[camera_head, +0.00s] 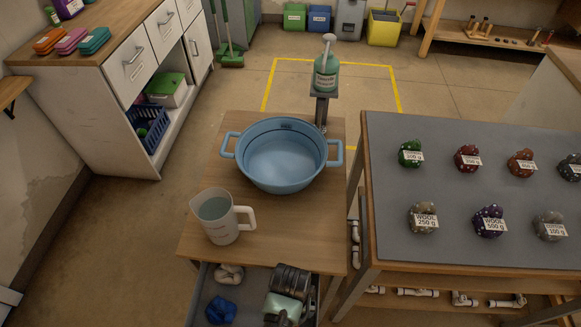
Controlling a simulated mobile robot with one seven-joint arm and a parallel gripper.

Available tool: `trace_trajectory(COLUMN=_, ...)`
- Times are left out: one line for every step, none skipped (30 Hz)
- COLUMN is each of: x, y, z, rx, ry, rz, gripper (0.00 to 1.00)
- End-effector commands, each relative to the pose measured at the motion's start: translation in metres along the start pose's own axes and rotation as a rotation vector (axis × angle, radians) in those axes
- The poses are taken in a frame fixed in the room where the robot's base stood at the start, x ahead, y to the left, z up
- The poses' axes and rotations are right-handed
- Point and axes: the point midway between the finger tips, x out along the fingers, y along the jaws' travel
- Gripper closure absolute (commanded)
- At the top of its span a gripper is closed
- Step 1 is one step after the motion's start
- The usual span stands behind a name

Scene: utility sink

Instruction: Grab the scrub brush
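I cannot make out a scrub brush for certain. A dark ribbed cylinder and a pale green block, which look like my gripper (286,300), show at the bottom, over the open drawer (254,308) of the wooden table. Its fingers cannot be made out, so I cannot tell whether it is open or holds anything. Left of it in the drawer lie a whitish lump (229,274) and a blue lump (221,311). The drawer's right part is largely hidden.
A green pump bottle (326,72) is behind. A grey-topped table (455,184) with labelled wool bundles is at right, a drawer cabinet (133,66) at left. Some floor is clear.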

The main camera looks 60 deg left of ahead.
Motion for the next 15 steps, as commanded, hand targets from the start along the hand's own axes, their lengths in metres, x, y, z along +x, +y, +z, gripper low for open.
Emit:
trace_trajectory(x=0.0019, y=-0.0001, z=-0.0001, rx=0.0, ry=0.0, rz=0.0, gripper=0.05)
trace_trajectory(x=0.0022, y=-0.0001, z=0.0, rx=0.0, ry=0.0, rz=0.0, gripper=0.05)
trace_trajectory(x=0.0022, y=-0.0001, z=0.0, rx=0.0, ry=0.0, rz=0.0, gripper=0.05)
trace_trajectory(x=0.002, y=-0.0001, z=0.0, rx=0.0, ry=0.0, rz=0.0, gripper=0.05)
trace_trajectory(x=0.0019, y=0.0, z=-0.0001, rx=0.0, ry=0.0, rz=0.0, gripper=0.05)
trace_trajectory(x=0.0018, y=0.0, z=-0.0001, rx=0.0, ry=0.0, rz=0.0, gripper=0.05)
trace_trajectory(x=0.0018, y=0.0, z=-0.0001, rx=0.0, ry=0.0, rz=0.0, gripper=0.05)
trace_trajectory(x=0.0018, y=0.0, z=0.0, rx=0.0, ry=0.0, rz=0.0, gripper=0.1)
trace_trajectory(x=0.0017, y=0.0, z=0.0, rx=0.0, ry=0.0, rz=0.0, gripper=0.18)
trace_trajectory(x=0.0017, y=0.0, z=0.0, rx=0.0, ry=0.0, rz=0.0, gripper=0.23)
trace_trajectory(x=0.0017, y=-0.0001, z=0.0, rx=0.0, ry=0.0, rz=0.0, gripper=0.28)
trace_trajectory(x=0.0016, y=0.0, z=0.0, rx=0.0, ry=0.0, rz=0.0, gripper=0.36)
trace_trajectory(x=0.0016, y=-0.0001, z=0.0, rx=0.0, ry=0.0, rz=0.0, gripper=0.41)
trace_trajectory(x=0.0016, y=-0.0001, z=0.0, rx=0.0, ry=0.0, rz=0.0, gripper=0.46)
trace_trajectory(x=0.0016, y=-0.0001, z=0.0, rx=0.0, ry=0.0, rz=0.0, gripper=0.54)
